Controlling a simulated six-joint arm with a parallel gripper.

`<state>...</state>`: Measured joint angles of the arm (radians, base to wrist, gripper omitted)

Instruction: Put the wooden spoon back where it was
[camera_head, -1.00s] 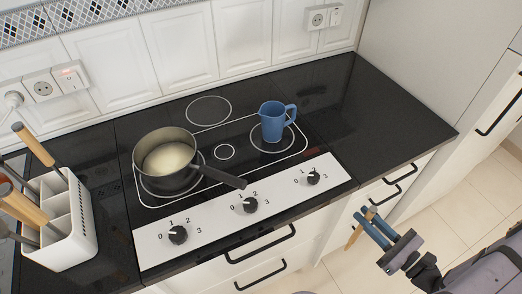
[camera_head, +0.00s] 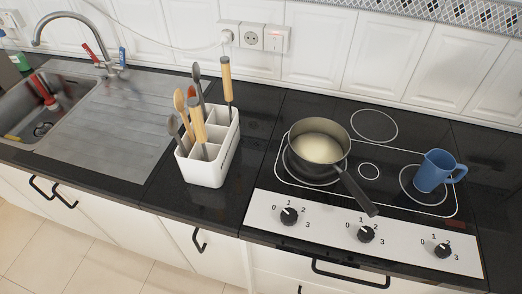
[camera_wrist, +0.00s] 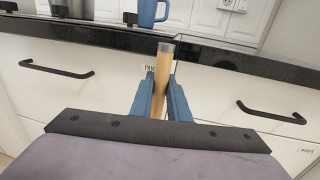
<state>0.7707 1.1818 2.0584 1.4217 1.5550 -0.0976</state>
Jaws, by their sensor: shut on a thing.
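My gripper (camera_wrist: 161,88) is shut on a pale wooden handle (camera_wrist: 165,62) with a grey end, which I take for the wooden spoon. The handle stands nearly upright between the blue fingers in the wrist view, in front of the drawer fronts. Its other end is hidden, so I cannot see a spoon bowl. My gripper is not in the head view now. The white utensil holder (camera_head: 215,170) stands on the counter between sink and hob. It has compartments, some empty, and holds several wooden and grey utensils.
A pot (camera_head: 320,145) with pale contents sits on the hob, its handle pointing to the front right. A blue mug (camera_head: 432,172) stands at the right of the hob; it also shows in the wrist view (camera_wrist: 148,12). The steel sink (camera_head: 45,110) is at left. Black drawer handles jut from the fronts.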

